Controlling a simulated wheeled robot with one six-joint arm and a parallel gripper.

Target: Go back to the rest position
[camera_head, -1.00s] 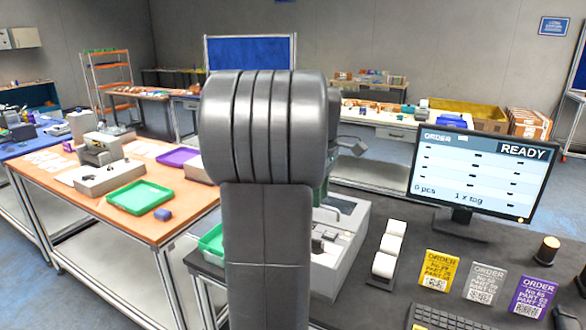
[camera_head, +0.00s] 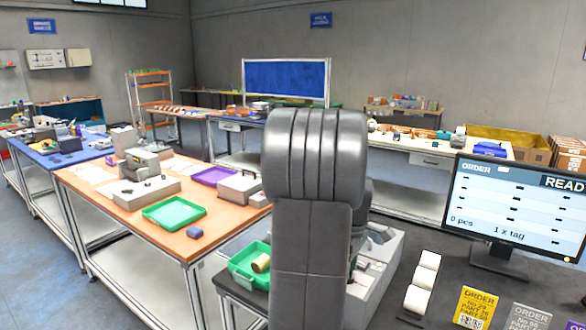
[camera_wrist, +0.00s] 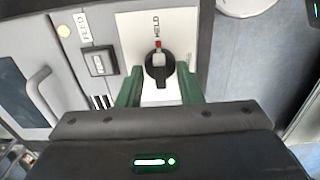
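My gripper (camera_wrist: 160,92) shows in the wrist view with its two green fingers apart and nothing held between them. A black rotary knob (camera_wrist: 158,69) on a white panel marked HELD appears between the fingertips. I see a gap on both sides of the knob; whether the fingers touch the panel I cannot tell. In the head view my own dark arm stands upright in the middle and hides the gripper and part of the grey machine (camera_head: 376,272) behind it.
A monitor (camera_head: 515,210) reading READY stands at the right, with order cards (camera_head: 474,308) below it. White blocks (camera_head: 422,282) stand beside the machine. A green tray (camera_head: 245,262) holding a tan cylinder lies left of my arm. An orange-topped table (camera_head: 170,236) is at left, with open floor beside it.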

